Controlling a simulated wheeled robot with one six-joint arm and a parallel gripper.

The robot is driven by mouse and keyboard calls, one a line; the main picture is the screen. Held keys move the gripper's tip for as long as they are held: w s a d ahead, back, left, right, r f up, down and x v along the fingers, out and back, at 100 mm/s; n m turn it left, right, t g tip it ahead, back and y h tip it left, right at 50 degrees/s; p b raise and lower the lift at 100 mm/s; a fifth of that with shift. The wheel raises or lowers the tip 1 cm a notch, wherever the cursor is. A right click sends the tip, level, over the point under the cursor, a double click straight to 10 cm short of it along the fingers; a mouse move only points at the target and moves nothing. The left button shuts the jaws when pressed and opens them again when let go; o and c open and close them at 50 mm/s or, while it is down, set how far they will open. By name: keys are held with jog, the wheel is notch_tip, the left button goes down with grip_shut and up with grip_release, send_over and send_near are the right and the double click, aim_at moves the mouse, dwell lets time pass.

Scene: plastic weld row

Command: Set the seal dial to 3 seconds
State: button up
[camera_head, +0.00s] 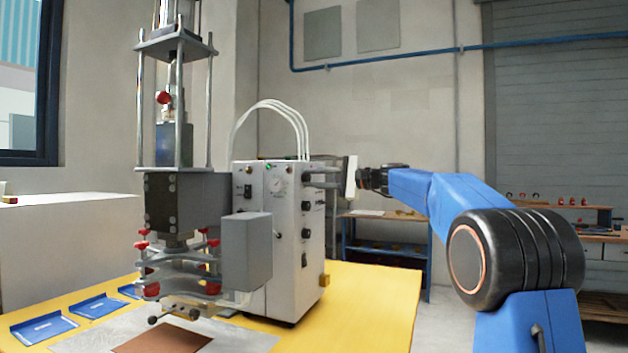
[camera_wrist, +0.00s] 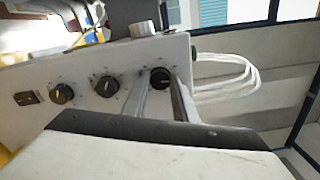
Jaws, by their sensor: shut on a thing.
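The white control box (camera_head: 262,205) of the welding machine stands on the yellow table, with dials down its right-hand face. In the wrist view three black dials sit in a row: a left dial (camera_wrist: 61,93), a middle dial (camera_wrist: 105,86) and a right dial (camera_wrist: 160,76). My gripper (camera_head: 309,178) reaches in from the right at the uppermost dial, which its fingers hide in the head view. In the wrist view my gripper (camera_wrist: 162,92) is shut on the right dial, one finger on each side. The labels and the dial's setting are too small to read.
The welding press (camera_head: 180,205) with red knobs stands left of the box. Blue trays (camera_head: 42,328) lie on the yellow table (camera_head: 375,295). White hoses (camera_head: 272,104) arch over the box top. A black switch (camera_wrist: 27,98) sits beside the left dial.

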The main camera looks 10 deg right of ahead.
jog(key=shift+f+m, duration=0.1)
jog(key=shift+m, duration=1.8)
jog(key=o, duration=1)
jog(key=shift+o, duration=0.2)
jog(key=shift+s+d, duration=0.1)
jog(key=shift+d, duration=0.05)
jog(key=v, duration=1.7)
